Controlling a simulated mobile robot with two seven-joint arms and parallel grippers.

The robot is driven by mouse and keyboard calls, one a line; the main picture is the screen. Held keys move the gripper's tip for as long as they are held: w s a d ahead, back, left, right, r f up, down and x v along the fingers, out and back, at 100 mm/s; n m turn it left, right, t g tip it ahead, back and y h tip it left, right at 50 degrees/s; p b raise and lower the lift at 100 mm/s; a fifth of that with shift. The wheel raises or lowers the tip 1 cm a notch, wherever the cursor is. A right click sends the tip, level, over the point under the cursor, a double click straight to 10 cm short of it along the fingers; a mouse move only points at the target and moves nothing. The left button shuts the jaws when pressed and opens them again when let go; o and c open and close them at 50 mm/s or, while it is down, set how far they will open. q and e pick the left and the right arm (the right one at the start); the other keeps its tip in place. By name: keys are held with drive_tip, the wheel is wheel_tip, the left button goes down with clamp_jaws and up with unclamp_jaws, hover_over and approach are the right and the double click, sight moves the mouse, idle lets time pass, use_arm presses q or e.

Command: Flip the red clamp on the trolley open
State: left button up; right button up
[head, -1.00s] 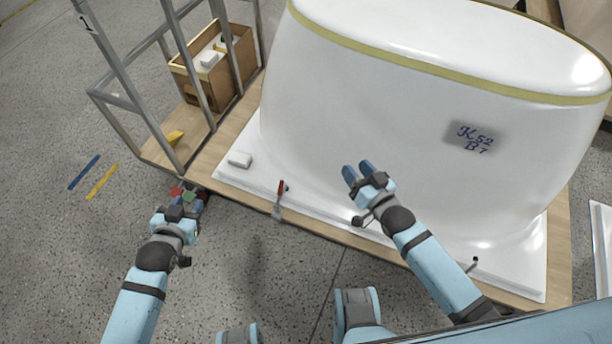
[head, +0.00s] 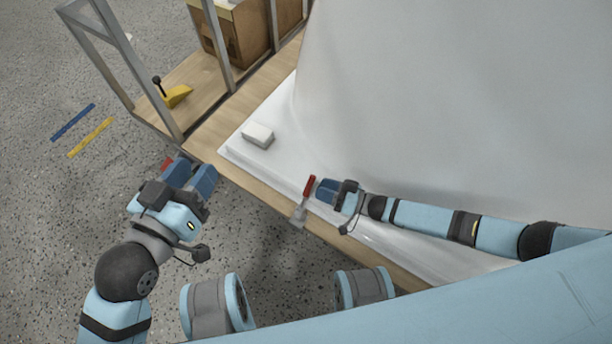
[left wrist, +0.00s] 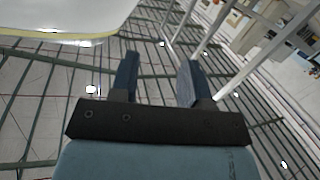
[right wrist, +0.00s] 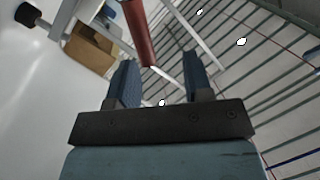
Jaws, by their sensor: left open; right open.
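The red clamp (head: 309,186) stands at the trolley's near edge, its red handle pointing up from a metal base. My right gripper (head: 324,190) is open just to the right of the handle in the head view, close to it. In the right wrist view the red handle (right wrist: 138,32) comes down from the top, its lower end just ahead of the open fingers (right wrist: 160,78). I cannot tell if they touch. My left gripper (head: 190,176) is open over the floor near the trolley's left corner; its fingers (left wrist: 160,80) look empty in the left wrist view.
The white shell (head: 420,100) fills the trolley's right side. A white block (head: 258,134) lies on its flange. The metal frame (head: 222,50), a wooden box (head: 238,35) and a yellow item (head: 178,96) are at left. A small red thing (head: 168,163) shows behind my left gripper.

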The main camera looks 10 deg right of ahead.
sight(311, 187)
use_arm(q)
drive_tip(key=b, duration=0.1)
drive_tip(key=w+m+b, duration=0.1)
drive_tip(key=shift+a+f+t+b, duration=0.1)
drive_tip(key=shift+f+t+b, duration=0.2)
drive_tip(key=shift+b, duration=0.1)
use_arm(e)
drive_tip(key=w+a+f, duration=0.1)
drive_tip(key=w+a, duration=0.3)
drive_tip(key=a, duration=0.1)
drive_tip(key=shift+w+a+f+g, duration=0.25)
drive_tip(key=shift+f+g, duration=0.05)
drive_tip(key=shift+f, duration=0.1)
clamp_jaws()
